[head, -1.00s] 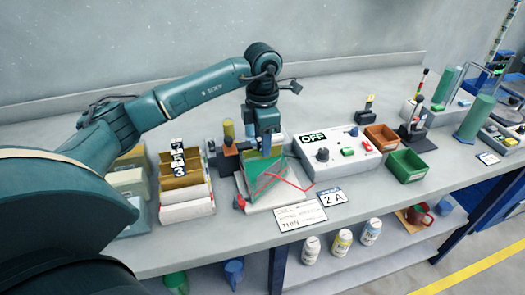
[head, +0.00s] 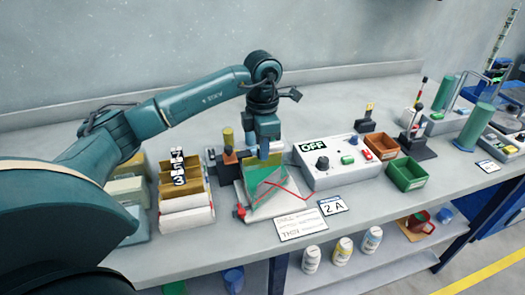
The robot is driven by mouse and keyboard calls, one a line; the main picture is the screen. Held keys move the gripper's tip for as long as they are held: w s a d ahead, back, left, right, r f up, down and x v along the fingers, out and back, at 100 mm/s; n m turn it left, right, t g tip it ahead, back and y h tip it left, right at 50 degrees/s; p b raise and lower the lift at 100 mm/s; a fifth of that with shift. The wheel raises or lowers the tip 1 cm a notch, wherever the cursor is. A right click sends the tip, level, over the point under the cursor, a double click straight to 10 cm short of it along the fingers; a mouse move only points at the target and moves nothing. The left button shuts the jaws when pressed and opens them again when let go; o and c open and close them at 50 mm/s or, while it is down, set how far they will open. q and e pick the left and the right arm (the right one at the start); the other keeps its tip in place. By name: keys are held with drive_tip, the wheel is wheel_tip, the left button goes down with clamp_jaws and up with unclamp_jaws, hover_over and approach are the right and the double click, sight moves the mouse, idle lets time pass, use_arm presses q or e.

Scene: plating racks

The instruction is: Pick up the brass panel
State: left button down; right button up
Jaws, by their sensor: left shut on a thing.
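My left gripper (head: 264,154) points down over a pale tray (head: 242,197) in the middle of the bench. It is shut on the upper edge of a panel (head: 262,168), which shows a brass-yellow strip at the top beside the fingers. A green face (head: 262,192) shows just below that strip; I cannot tell whether it belongs to the same panel. The panel stands tilted over the tray, and I cannot tell whether its lower edge touches it. My right gripper is not in view.
A slotted rack (head: 187,206) with brass-coloured plates and number tags stands left of the tray. A control box (head: 335,172) reading OFF stands to the right, with a brown bin (head: 380,144) and a green bin (head: 407,172) beyond. A red wire (head: 290,188) crosses the tray.

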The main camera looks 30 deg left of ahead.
use_arm(q)
wheel_tip(320, 180, up, 6)
drive_tip(key=shift+d+r+b, duration=0.1)
drive_tip(key=shift+r+b, duration=0.05)
drive_tip(key=shift+b, duration=0.3)
drive_tip(key=s+d+b, duration=0.2)
drive_tip(key=s+d, duration=0.7)
drive_tip(key=d, duration=0.1)
drive_tip(key=shift+s+d+r, duration=0.15)
drive_tip(key=shift+d+r, duration=0.1)
drive_tip(key=shift+d, duration=0.1)
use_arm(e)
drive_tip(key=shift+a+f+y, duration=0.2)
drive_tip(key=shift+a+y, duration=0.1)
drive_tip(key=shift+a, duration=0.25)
use_arm(q)
drive_tip(key=shift+r+p, duration=0.6)
drive_tip(key=shift+r, duration=0.15)
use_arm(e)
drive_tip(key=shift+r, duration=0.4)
